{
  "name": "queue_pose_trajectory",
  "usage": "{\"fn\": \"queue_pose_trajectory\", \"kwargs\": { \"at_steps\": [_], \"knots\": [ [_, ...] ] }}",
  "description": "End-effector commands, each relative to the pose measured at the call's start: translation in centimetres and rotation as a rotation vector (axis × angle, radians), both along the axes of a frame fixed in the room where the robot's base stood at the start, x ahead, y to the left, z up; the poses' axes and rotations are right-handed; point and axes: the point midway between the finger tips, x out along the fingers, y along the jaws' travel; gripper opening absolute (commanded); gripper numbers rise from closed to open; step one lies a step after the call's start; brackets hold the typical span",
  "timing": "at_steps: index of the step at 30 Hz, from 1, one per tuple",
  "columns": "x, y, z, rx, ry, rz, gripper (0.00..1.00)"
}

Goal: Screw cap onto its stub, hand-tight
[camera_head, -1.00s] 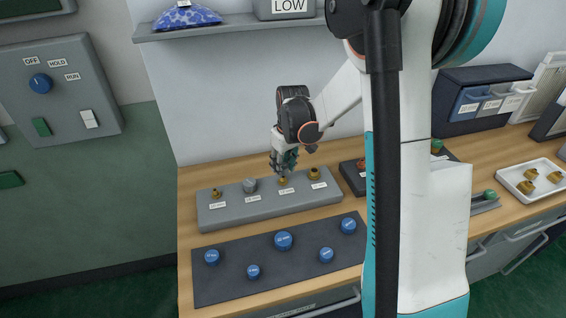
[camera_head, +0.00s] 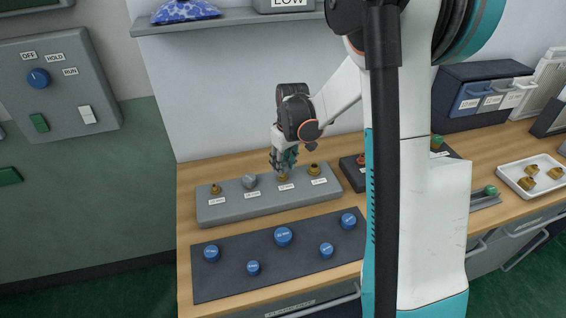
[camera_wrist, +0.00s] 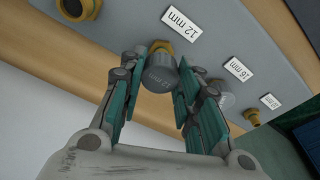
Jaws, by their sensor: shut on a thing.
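My gripper (camera_wrist: 165,62) is shut on a grey cap (camera_wrist: 160,78), which sits between the two teal-padded fingers. The cap is at a brass stub (camera_wrist: 161,46) beside the "12 mm" label; the stub's brass hex rim shows past the cap's far edge. I cannot tell whether the threads are engaged. In the head view my gripper (camera_head: 284,166) points down over the third stub from the left on the grey block (camera_head: 230,212). The fingers hide the cap there, and brass (camera_head: 283,178) shows just below them.
On the block, a grey-capped stub (camera_head: 249,181) and a bare brass stub (camera_head: 215,188) stand left, another brass stub (camera_head: 313,169) right. Several blue caps (camera_head: 283,237) sit on a dark mat (camera_head: 220,285) in front. A white tray (camera_head: 510,178) holds brass fittings at right.

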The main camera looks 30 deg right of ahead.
Motion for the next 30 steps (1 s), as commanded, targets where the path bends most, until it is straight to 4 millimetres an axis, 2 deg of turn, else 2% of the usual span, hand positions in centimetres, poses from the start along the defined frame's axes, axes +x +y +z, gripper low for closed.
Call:
{"fn": "queue_pose_trajectory", "kwargs": {
  "at_steps": [30],
  "knots": [
    [-0.02,0.01,-0.76,0.0,0.0,0.0,0.17]
  ]
}}
